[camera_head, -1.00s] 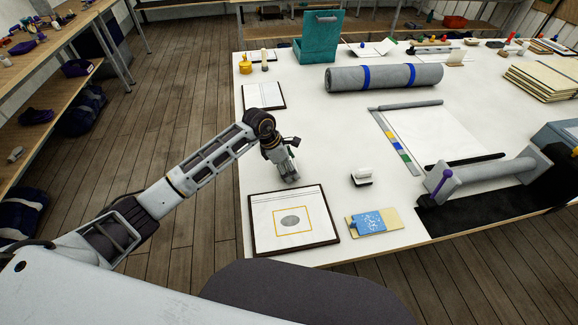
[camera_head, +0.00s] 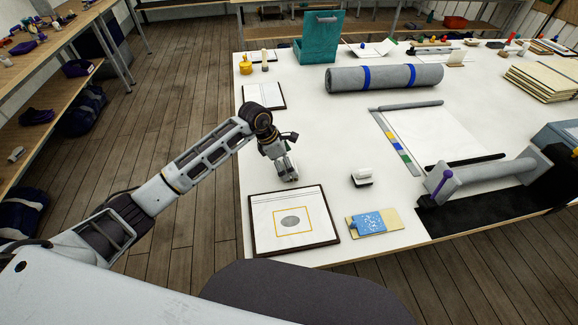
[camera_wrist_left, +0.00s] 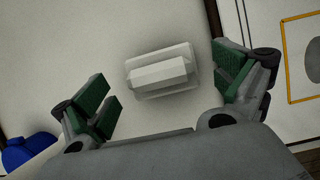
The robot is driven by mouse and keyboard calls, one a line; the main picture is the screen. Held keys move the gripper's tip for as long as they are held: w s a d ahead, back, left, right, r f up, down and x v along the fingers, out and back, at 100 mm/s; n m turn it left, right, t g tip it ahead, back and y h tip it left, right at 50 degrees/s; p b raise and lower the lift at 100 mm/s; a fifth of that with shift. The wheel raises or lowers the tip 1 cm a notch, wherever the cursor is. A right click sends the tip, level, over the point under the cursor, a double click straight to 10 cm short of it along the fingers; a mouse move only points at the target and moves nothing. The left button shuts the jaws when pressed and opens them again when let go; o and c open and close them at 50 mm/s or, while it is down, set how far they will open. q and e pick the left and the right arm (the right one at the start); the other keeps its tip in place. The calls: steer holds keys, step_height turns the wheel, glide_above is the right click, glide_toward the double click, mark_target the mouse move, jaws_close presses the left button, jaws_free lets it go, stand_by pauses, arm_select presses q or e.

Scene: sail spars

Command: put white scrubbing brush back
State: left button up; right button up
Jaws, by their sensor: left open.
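The white scrubbing brush (camera_wrist_left: 162,72) shows in the left wrist view as a pale block with a raised bar. It lies on the white table between my spread fingers and touches neither. My left gripper (camera_wrist_left: 168,92) is open and empty. In the head view my left gripper (camera_head: 287,177) points down just behind the framed sheet and largely hides the brush. A separate white block with a dark underside (camera_head: 361,177) stands to the right. My right gripper is not in view.
The framed sheet with a yellow outline (camera_head: 262,236) lies just in front of the gripper. A blue-and-tan pad (camera_head: 390,221) is at the table's front edge. A grey roll with blue bands (camera_head: 390,77) lies further back. Bare table lies right of the gripper.

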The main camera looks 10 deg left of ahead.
arm_select(q)
steer(key=v, duration=1)
steer(key=shift+b, duration=0.45)
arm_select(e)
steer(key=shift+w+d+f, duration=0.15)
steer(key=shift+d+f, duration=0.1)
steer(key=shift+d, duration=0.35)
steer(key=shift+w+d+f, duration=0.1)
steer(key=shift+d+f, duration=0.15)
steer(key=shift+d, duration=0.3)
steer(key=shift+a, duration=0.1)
arm_select(q)
steer(key=shift+f, duration=0.1)
